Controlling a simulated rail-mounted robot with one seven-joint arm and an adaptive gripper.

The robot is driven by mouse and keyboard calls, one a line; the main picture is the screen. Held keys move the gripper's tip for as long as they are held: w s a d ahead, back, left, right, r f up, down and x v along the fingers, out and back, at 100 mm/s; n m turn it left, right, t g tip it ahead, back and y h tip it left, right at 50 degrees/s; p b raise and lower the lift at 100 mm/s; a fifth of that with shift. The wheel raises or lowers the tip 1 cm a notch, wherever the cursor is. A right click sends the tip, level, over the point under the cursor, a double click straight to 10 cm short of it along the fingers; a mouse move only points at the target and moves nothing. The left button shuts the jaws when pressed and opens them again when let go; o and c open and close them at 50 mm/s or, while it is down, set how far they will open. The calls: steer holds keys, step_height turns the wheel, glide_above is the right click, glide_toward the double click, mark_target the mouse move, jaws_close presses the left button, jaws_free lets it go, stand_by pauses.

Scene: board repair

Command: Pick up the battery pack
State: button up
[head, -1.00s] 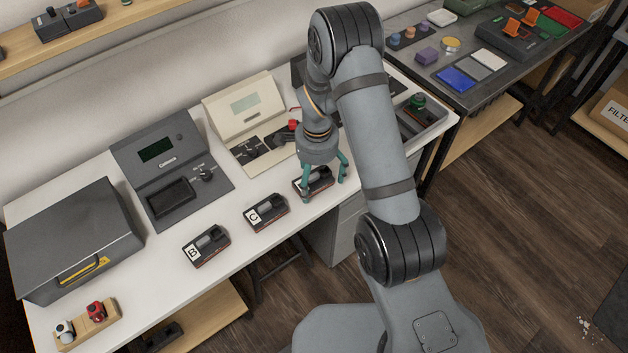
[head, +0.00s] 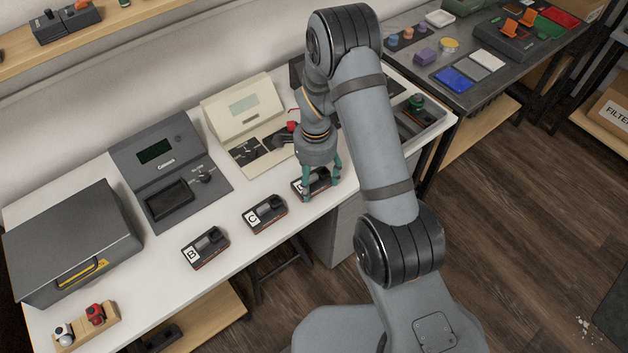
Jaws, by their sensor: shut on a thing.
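Three dark battery packs stand in a row on the white table in the head view. One pack is marked B (head: 206,248) and one is marked C (head: 265,214). The third pack (head: 313,184) is at the right end of the row, and its label is mostly hidden by a finger. My gripper (head: 321,190) points down over this third pack with its green fingers shut on the pack's two ends. The pack appears to be at table level; I cannot tell whether it is lifted.
A grey tester (head: 158,150) with an empty-looking dark bay and a cream device (head: 240,108) stand behind the packs. A dark case (head: 70,235) and a wooden holder (head: 108,318) are at left. White table (head: 150,275) is clear in front.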

mark_target(315, 183)
steer(key=shift+r, duration=0.1)
step_height(315, 183, up, 4)
steer(key=shift+w+r+b, duration=0.1)
steer(key=shift+b, duration=0.3)
steer(key=s+d+r, duration=0.1)
steer(key=d+r, duration=0.2)
steer(key=d, duration=0.2)
steer(key=s+d+r+b, duration=0.1)
steer(key=d+r, duration=0.2)
steer(key=d, duration=0.3)
steer(key=shift+s+d+r, duration=0.2)
steer(key=shift+s+r, duration=0.1)
steer(key=shift+r, duration=0.1)
